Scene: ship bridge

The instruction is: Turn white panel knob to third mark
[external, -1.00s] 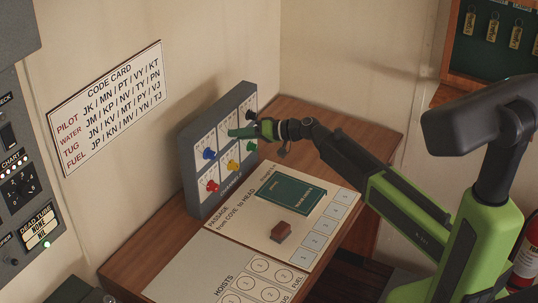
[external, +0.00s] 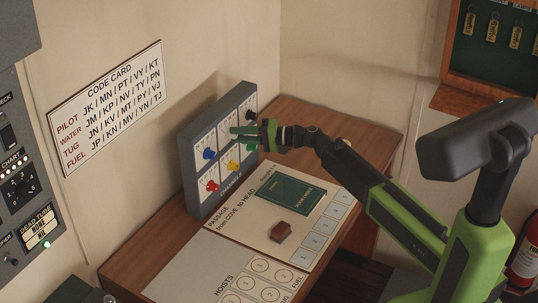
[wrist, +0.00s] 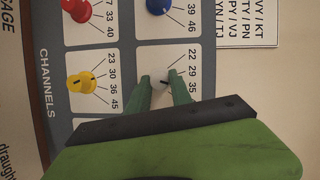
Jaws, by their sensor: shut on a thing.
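The channels panel (external: 190,168) is a grey box with white cells, standing upright on the desk against the wall. My gripper (external: 244,132) reaches to its upper middle cell. In the wrist view my gripper (wrist: 163,80) has its two green fingertips closed on the sides of the white knob (wrist: 160,75). A short dark line shows on the knob, but its exact aim is hard to read. The marks 22, 29 and 35 (wrist: 193,72) show beside it; any lower mark is hidden by my gripper. In the external view the white knob is hidden.
Close by are a blue knob (external: 209,153), a yellow knob (external: 233,166), a red knob (external: 212,186) and a black knob (external: 251,115). A green book (external: 291,194) and a brown block (external: 281,232) lie on the desk. A code card (external: 107,105) hangs on the wall.

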